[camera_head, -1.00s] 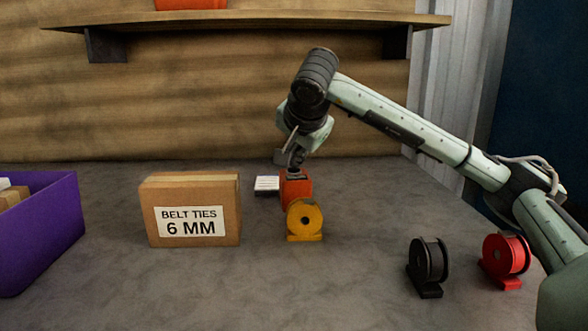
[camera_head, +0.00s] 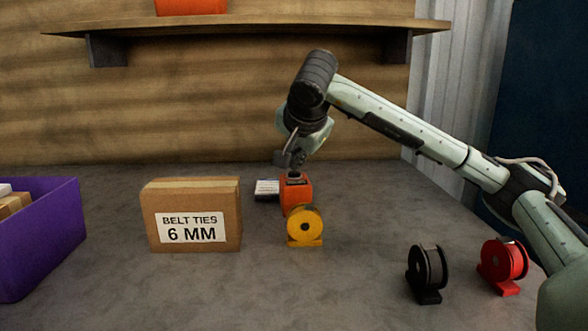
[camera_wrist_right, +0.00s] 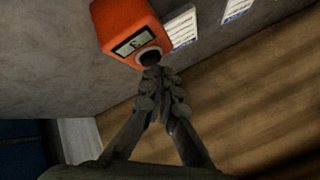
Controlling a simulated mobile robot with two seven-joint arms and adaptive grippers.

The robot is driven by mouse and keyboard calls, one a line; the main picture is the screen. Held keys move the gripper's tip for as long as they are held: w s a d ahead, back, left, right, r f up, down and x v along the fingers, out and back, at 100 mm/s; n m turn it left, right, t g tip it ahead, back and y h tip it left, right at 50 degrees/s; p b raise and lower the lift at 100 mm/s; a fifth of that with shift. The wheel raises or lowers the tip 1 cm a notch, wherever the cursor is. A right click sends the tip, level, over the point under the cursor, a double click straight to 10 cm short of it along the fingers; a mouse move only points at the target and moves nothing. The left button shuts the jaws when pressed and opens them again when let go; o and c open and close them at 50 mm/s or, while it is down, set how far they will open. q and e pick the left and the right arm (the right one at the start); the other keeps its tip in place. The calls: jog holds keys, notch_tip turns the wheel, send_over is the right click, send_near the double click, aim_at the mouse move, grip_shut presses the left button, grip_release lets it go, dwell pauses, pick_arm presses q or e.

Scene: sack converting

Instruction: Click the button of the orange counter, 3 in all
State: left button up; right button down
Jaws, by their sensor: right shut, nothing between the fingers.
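The orange counter (camera_head: 297,190) stands on the grey table, partly behind the yellow spool. In the right wrist view the counter (camera_wrist_right: 118,22) shows its display window and a dark round button (camera_wrist_right: 150,56). My right gripper (camera_head: 293,168) is shut and empty, pointing down just above the counter's top. In the wrist view its closed fingertips (camera_wrist_right: 156,74) are close to the button; I cannot tell whether they touch it. My left gripper is not in view.
A yellow spool (camera_head: 305,226) stands in front of the counter. A cardboard box (camera_head: 190,242) and purple bin (camera_head: 62,240) are left. A black spool (camera_head: 428,268) and red spool (camera_head: 503,259) are right. A shelf (camera_head: 250,27) hangs behind.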

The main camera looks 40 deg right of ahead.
aim_at(295, 174)
jog(key=shift+r, duration=0.35)
notch_tip(295, 174, up, 5)
jog(key=p, duration=0.4)
dwell(0.9)
